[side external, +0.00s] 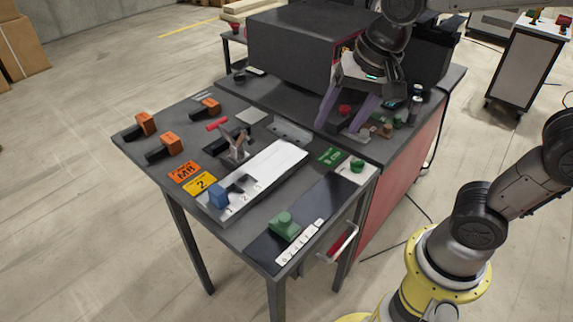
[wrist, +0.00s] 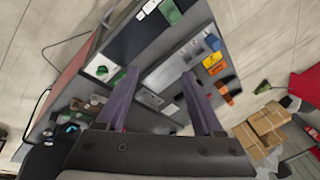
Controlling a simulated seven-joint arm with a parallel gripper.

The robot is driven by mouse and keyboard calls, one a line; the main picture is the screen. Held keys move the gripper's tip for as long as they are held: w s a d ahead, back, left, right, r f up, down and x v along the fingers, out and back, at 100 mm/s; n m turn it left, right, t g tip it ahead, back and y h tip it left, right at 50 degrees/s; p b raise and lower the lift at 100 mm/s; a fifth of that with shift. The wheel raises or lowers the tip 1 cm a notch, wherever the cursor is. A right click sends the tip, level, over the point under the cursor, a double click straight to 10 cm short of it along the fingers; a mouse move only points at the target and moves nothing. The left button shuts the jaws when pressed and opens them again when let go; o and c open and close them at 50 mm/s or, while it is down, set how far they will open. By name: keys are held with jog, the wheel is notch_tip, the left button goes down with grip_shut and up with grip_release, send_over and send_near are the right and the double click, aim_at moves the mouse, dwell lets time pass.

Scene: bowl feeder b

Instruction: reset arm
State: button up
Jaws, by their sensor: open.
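My gripper (side external: 340,126) is open and empty above the right rear part of the workbench. Its two purple fingers point down and stand apart, with nothing between them. In the wrist view the open fingers (wrist: 160,78) reach out over the bench. A green block (side external: 285,227) sits on the dark strip at the front of the table. A blue block (side external: 219,194) sits on the pale plate (side external: 275,168). Several orange-and-black pieces (side external: 172,143) stand at the left. Whether the fingertips touch anything below cannot be told.
A large dark box (side external: 300,50) stands behind my gripper. A toggle clamp (side external: 236,145) rises near the table's middle. A small green knob (side external: 357,165) sits on a white plate at the right edge. Small parts (side external: 385,130) lie close to the fingers. Open air lies above the front table.

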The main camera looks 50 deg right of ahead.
jog(key=s+d+f+n+t, duration=0.2)
jog(key=s+d+n, duration=0.1)
jog(key=s+n, duration=0.6)
jog(key=shift+s+d+h, duration=0.3)
jog(key=shift+s+d, duration=0.1)
jog(key=shift+s, duration=0.5)
jog(key=shift+r, duration=0.1)
jog(key=shift+c, duration=0.3)
dwell(1.0)
